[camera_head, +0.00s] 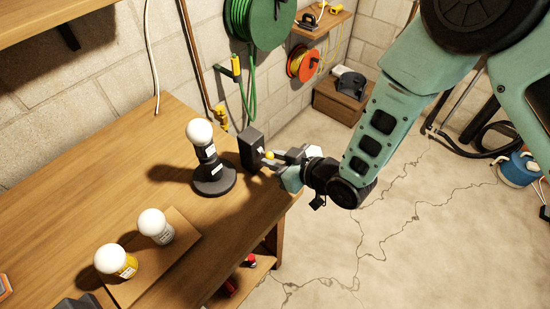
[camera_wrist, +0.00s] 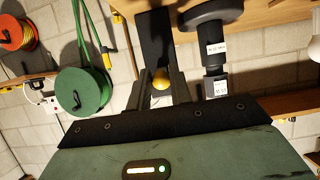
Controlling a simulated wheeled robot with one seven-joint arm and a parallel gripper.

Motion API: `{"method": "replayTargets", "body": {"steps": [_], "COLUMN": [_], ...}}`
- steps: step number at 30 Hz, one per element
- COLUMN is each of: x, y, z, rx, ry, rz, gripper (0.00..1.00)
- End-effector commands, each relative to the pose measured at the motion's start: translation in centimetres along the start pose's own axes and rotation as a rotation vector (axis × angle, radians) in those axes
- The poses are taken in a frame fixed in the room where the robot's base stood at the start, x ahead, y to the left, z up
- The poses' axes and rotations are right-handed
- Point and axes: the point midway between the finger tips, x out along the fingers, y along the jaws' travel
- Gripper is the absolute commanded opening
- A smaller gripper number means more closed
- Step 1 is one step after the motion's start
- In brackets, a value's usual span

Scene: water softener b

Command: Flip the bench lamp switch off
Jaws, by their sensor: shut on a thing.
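The bench lamp switch is a dark upright box (camera_head: 252,148) near the bench's right end. A yellow ball knob (camera_head: 269,155) sits at its front on the gripper side. The knob also shows in the wrist view (camera_wrist: 161,81), between my two fingers. My gripper (camera_head: 274,161) reaches in from the right and is shut on the knob. The switch box shows beyond the fingers in the wrist view (camera_wrist: 155,35). The lamp (camera_head: 213,178), with a black base and a white bulb (camera_head: 199,131), stands just left of the switch. The lever's stem is hard to make out.
Two more white bulbs (camera_head: 155,223) (camera_head: 111,258) stand on a wooden board (camera_head: 185,240) at the front of the bench (camera_head: 75,190). A green hose reel (camera_head: 258,20) and an orange reel (camera_head: 302,64) hang on the wall behind.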

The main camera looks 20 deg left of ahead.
Motion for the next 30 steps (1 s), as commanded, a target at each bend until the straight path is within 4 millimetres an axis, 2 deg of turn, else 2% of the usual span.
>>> {"method": "replayTargets", "body": {"steps": [1,3,17,22,24,28,29,30], "x": [0.15,0.23,0.47,0.78,0.76,0.75,0.75,0.75], "y": [0.02,0.01,-0.02,-0.04,-0.04,-0.04,-0.03,-0.03], "z": [0.81,1.0,1.34,1.77,1.65,1.49,1.48,1.46], "rx": [0.002,0.002,0.002,0.001,0.001,0.001,0.001,0.0], "ry": [-0.008,-0.008,-0.006,-0.005,-0.004,-0.002,-0.001,-0.001], "rz": [0.0,0.0,0.0,-0.001,-0.001,-0.001,0.0,0.0], "gripper": [0.08,0.08,0.08,0.05,0.0,0.0,0.01,0.12]}}
